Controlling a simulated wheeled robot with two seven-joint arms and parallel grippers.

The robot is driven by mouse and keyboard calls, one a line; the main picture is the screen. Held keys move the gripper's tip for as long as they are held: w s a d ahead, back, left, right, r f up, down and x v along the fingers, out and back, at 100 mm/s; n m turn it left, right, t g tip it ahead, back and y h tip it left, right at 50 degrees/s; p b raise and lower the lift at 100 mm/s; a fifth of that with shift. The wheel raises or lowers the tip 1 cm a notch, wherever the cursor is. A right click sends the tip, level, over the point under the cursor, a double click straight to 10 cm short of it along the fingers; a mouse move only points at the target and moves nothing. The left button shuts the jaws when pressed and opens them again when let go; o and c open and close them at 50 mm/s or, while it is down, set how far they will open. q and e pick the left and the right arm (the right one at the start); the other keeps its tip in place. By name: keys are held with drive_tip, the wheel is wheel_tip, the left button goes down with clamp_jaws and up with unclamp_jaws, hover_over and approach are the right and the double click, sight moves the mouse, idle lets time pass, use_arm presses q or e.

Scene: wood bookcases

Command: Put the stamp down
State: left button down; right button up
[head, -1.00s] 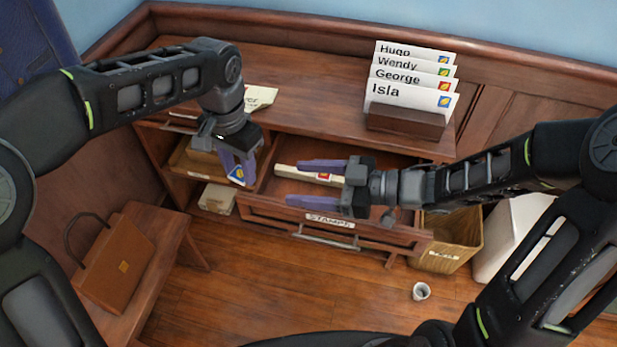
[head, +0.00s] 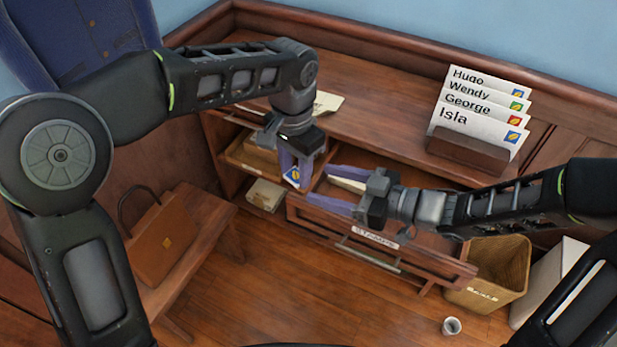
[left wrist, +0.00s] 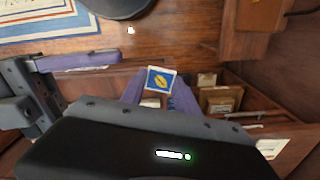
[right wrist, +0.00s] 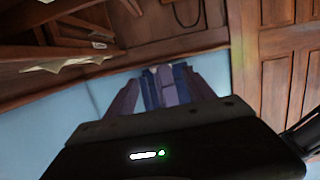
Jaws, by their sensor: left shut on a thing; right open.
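The stamp (head: 292,176), blue with a yellow leaf and a white edge, is pinched in my left gripper (head: 297,172), near the left end of the open drawer. The stamp faces the camera in the left wrist view (left wrist: 160,80), between the purple fingers. My right gripper (head: 333,188) is open and empty, over the open drawer (head: 436,268) labelled "STAMPS", with its fingers pointing left toward my left gripper. A pale strip (head: 347,185) shows in the drawer, mostly hidden behind my right gripper.
Envelopes (head: 478,118) stand in a wooden holder (head: 466,153) on the desk top (head: 385,135). Open cubbies (head: 247,155) lie left of the drawer. A briefcase (head: 165,240) rests on a bench at left.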

sight(296, 177)
drive_tip(key=x, duration=0.5)
drive_tip(key=shift+a, duration=0.1)
drive_tip(key=shift+c, duration=0.4)
drive_tip(key=shift+w, duration=0.1)
drive_tip(key=c, duration=1.2)
use_arm(q)
drive_tip(key=c, duration=1.2)
unclamp_jaws()
use_arm(e)
clamp_jaws()
use_arm(q)
drive_tip(key=o, duration=0.4)
drive_tip(key=shift+s, duration=0.15)
drive_tip(key=shift+c, duration=0.2)
use_arm(e)
drive_tip(key=shift+w, duration=0.1)
use_arm(q)
drive_tip(key=shift+d, duration=0.1)
drive_tip(key=shift+r, duration=0.3)
drive_tip(key=r, duration=0.7)
drive_tip(key=shift+w+r, duration=0.2)
drive_tip(key=shift+r, duration=0.05)
